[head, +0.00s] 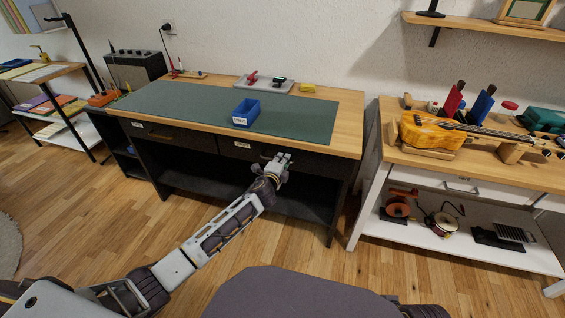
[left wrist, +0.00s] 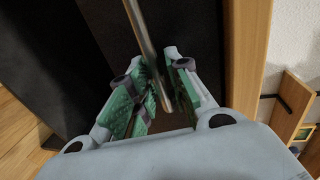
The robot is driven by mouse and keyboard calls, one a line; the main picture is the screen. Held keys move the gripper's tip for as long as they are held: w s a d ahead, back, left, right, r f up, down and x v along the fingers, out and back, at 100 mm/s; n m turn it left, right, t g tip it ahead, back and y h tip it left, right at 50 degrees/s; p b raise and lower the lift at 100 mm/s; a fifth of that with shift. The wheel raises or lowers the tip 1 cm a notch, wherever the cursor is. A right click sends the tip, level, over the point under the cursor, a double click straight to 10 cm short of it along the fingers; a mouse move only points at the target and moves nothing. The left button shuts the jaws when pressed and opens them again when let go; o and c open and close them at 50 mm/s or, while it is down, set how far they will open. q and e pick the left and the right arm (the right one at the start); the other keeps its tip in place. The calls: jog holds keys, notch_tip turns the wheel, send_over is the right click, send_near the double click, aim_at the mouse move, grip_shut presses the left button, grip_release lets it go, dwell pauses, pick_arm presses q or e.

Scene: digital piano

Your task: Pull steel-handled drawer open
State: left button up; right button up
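The workbench has two dark drawers under its wooden top. The right drawer (head: 228,148) has a small label and looks shut. My left gripper (head: 279,161) is at the front of this drawer. In the left wrist view, a steel bar handle (left wrist: 144,38) runs down between the two fingers of my left gripper (left wrist: 165,80). The fingers are partly apart, with a gap visible beside the bar. I cannot tell whether a finger touches it. The left drawer (head: 180,138) has a brass-looking handle (head: 158,135). My right gripper is out of view.
A green mat (head: 190,101) covers the bench top, with a blue bin (head: 246,113) near its front edge. A white-fronted bench (head: 430,181) with a guitar (head: 428,132) stands to the right. The floor between the benches is clear.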

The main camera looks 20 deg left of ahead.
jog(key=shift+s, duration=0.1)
pick_arm(q)
grip_shut()
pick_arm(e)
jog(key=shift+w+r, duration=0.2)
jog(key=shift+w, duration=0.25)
pick_arm(q)
jog(key=shift+s, duration=0.1)
